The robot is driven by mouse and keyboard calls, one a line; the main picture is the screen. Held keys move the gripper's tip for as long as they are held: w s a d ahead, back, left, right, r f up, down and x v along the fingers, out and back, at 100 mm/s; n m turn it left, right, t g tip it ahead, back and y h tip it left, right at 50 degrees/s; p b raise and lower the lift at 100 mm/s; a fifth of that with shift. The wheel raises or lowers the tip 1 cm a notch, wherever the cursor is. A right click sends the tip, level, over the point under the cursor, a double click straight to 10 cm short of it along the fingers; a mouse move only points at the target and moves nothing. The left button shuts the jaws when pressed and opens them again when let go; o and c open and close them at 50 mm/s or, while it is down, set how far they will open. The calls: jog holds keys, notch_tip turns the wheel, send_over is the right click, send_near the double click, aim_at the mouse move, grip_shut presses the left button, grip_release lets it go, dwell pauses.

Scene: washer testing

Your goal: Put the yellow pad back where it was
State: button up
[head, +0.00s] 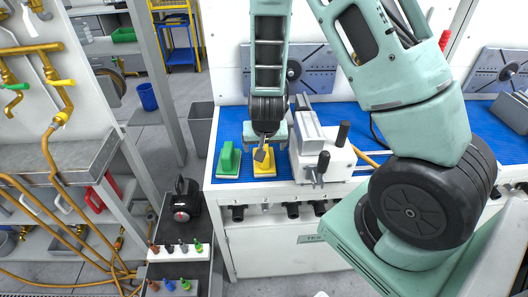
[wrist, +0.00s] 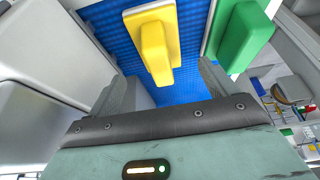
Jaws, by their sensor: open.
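The yellow pad (head: 264,168) lies on the blue mat at the bench's front edge, with its block handle on top. It also shows in the wrist view (wrist: 155,45), ahead of the fingers. My gripper (head: 263,142) is above and just behind the yellow pad in the head view, and part of it overlaps the pad there. The pad appears apart from the fingers.
A green pad (head: 229,162) lies just left of the yellow pad. A white and grey vise-like machine (head: 325,155) stands close on the right. The blue mat (head: 232,115) is bare behind the pads.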

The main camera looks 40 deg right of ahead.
jog(key=v, duration=0.4)
jog(key=shift+s+a+r+p, duration=0.1)
jog(key=shift+a+r+p, duration=0.1)
jog(key=shift+r+p, duration=0.15)
jog(key=s+a+r+n+g+y, duration=0.1)
jog(key=s+a+r+n+y, duration=0.2)
jog(key=a, duration=0.5)
jog(key=s+a+r+n+y, duration=0.1)
jog(key=s+a+r+n, duration=0.25)
jog(key=a, duration=0.45)
jog(key=s+a+r+n+g, duration=0.1)
jog(key=s+a+r+n, duration=0.1)
jog(key=s, duration=0.3)
jog(key=s+a+r+n, duration=0.2)
jog(key=s+r+n, duration=0.1)
jog(key=s, duration=0.2)
jog(key=s+a+r+n+g+h, duration=0.1)
jog(key=s+r+n, duration=0.2)
jog(key=s, duration=0.2)
jog(key=shift+a+r+g, duration=0.25)
jog(key=shift+a+g, duration=0.05)
jog(key=shift+a, duration=0.1)
